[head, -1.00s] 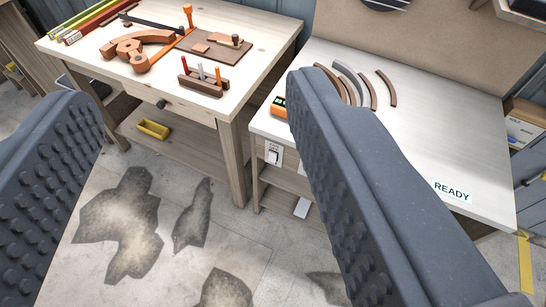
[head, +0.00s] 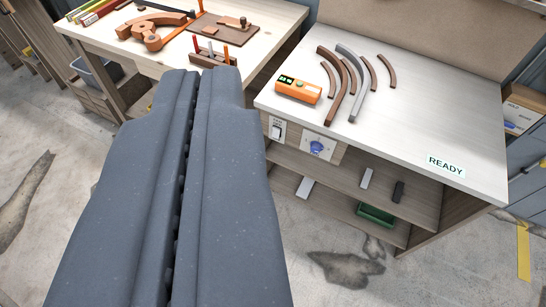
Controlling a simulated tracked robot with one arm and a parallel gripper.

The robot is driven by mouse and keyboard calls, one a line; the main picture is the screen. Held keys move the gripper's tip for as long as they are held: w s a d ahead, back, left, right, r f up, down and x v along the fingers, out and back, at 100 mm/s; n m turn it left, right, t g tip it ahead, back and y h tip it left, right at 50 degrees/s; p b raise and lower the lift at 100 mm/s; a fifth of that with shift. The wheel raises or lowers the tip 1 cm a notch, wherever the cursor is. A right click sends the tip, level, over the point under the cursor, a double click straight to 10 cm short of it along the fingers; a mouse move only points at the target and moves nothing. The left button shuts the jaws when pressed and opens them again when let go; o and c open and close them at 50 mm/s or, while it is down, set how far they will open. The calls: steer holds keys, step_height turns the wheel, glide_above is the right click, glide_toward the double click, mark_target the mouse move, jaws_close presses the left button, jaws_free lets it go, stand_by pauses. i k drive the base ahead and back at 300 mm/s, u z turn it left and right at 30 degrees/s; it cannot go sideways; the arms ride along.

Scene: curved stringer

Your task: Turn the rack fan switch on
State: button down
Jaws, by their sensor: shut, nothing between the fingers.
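The rack fan switch appears to be the small white rocker switch (head: 277,130) on a plate at the left end of the white-topped bench's front edge. Its label is too small to read surely, and I cannot tell its on or off position. A blue rotary knob (head: 318,147) on a white plate sits just to its right. My gripper (head: 207,72) is shut and empty. Its fingertips are up and left of the switch in the picture, apart from it, in front of the wooden workbench.
The white bench (head: 420,125) holds an orange meter (head: 298,89), several curved strips (head: 357,95) and a READY label (head: 446,166). Its lower shelves hold a green tray (head: 375,215) and small blocks. The wooden workbench (head: 265,40) carries tools and curved parts. The floor at lower right is clear.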

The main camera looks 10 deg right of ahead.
mark_target(275, 131)
steer(key=k, duration=1)
steer(key=z, duration=0.45)
steer(key=i, duration=2)
steer(key=u, duration=0.5)
